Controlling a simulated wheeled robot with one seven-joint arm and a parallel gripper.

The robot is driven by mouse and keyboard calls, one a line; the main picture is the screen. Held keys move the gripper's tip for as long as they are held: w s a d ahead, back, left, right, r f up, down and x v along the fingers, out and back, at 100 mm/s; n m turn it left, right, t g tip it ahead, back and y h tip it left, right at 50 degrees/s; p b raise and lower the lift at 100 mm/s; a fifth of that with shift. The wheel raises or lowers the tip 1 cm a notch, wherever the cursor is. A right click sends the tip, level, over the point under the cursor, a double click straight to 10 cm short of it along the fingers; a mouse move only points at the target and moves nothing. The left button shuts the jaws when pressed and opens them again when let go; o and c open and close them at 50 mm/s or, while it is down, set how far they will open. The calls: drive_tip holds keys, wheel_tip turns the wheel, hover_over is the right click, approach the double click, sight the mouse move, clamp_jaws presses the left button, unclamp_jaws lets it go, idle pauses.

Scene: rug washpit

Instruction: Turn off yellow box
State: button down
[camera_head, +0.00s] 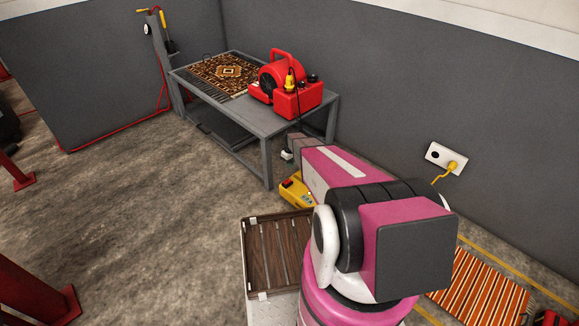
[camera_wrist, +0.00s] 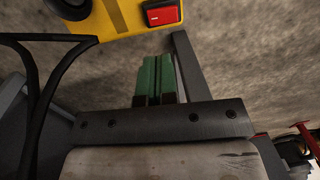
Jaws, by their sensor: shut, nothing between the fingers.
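The yellow box (camera_head: 296,192) lies on the floor beside the front leg of the metal table, partly hidden behind my arm in the head view. In the wrist view the yellow box (camera_wrist: 120,20) is at the top edge, with a red rocker switch (camera_wrist: 162,13) in a black frame and a black round part at its left. My gripper (camera_wrist: 155,62) is shut, its green fingertips together and empty. The tips point toward the box, just below the switch in the picture. I cannot tell whether they touch the box. The fingers are hidden in the head view.
A grey table (camera_head: 239,118) bears a patterned rug (camera_head: 222,72) and a red blower (camera_head: 283,85). A slatted wooden crate (camera_head: 277,255) stands close to my arm. A wall outlet (camera_head: 446,157) holds a yellow plug. Black cables (camera_wrist: 35,85) run at the wrist view's left. Open floor lies left.

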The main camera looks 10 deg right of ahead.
sight(286, 182)
drive_tip(key=r, duration=0.3)
drive_tip(key=shift+s+a+r+y, duration=0.1)
drive_tip(key=shift+a+r+y, duration=0.1)
drive_tip(key=shift+y, duration=0.1)
drive_tip(key=shift+f, duration=0.1)
drive_tip(key=f, duration=0.4)
drive_tip(key=a+f, duration=0.1)
drive_tip(key=f, duration=0.4)
drive_tip(key=s+f, duration=0.1)
drive_tip(key=f, duration=0.3)
drive_tip(key=shift+a+f, duration=0.3)
drive_tip(key=shift+f, duration=0.1)
drive_tip(key=shift+s+f, duration=0.1)
drive_tip(key=shift+f, duration=0.15)
